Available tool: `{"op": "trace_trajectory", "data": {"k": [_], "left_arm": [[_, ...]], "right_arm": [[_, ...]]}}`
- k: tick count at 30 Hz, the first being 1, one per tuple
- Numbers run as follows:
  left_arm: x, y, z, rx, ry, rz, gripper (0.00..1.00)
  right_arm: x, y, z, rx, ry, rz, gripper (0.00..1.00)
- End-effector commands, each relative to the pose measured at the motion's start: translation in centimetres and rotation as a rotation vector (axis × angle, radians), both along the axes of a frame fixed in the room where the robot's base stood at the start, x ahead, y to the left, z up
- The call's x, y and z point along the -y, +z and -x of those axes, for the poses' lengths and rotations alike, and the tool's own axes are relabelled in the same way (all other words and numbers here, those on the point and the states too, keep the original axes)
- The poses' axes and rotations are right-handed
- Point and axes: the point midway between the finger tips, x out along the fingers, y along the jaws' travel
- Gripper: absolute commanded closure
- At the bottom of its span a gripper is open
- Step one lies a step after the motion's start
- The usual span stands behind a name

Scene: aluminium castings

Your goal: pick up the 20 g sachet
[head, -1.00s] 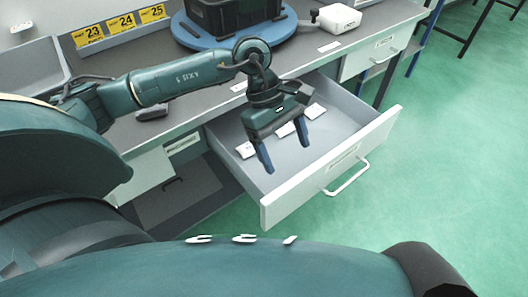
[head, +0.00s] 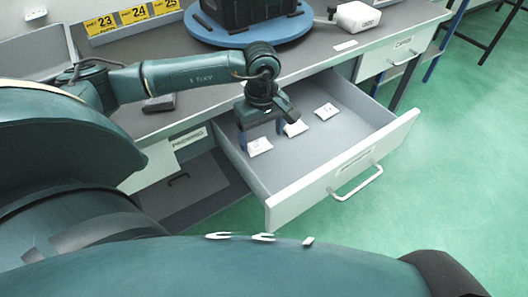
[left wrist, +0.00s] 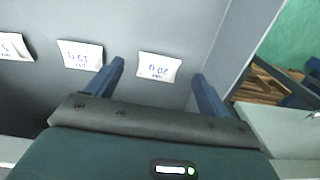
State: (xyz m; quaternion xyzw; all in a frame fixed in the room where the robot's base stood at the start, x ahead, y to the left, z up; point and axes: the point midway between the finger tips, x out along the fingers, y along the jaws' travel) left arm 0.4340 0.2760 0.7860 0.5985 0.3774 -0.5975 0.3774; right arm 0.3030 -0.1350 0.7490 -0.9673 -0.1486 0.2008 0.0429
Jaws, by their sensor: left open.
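The 20 g sachet (left wrist: 158,67) is small, white and flat, with blue print that reads upside down in the left wrist view. It lies on the grey floor of the open drawer and is the leftmost sachet in the head view (head: 260,147). My left gripper (head: 262,136) is over it, pointing down into the drawer. In the left wrist view its two blue fingers (left wrist: 159,72) are apart, one on each side of the sachet, with nothing held. Whether the fingertips reach the drawer floor cannot be told. My right gripper is not in view.
A 10 g sachet (left wrist: 80,54) and a third sachet (left wrist: 14,47) lie in the same row. The drawer's side wall (left wrist: 232,45) is close to one finger. The drawer front (head: 345,172) has a white handle. A black bin (head: 245,14) stands on a blue disc on the worktop.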

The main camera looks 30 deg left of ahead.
Motion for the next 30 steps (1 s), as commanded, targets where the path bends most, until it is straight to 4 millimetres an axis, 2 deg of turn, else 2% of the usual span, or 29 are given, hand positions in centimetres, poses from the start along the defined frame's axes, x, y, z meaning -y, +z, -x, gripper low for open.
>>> {"op": "trace_trajectory", "data": {"k": [5,9,16,30], "left_arm": [[1.0,-2.7,0.5,-0.006,-0.002,0.001,0.20],[0.8,-4.3,0.4,-0.004,0.001,0.001,0.20],[0.8,-4.4,0.4,-0.001,0.000,0.000,0.21],[0.8,-4.4,0.4,-0.001,0.000,0.000,0.59]], "right_arm": [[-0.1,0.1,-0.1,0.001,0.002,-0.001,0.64],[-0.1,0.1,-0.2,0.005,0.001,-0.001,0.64],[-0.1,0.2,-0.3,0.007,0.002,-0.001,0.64],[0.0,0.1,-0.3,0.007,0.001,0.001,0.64]]}}
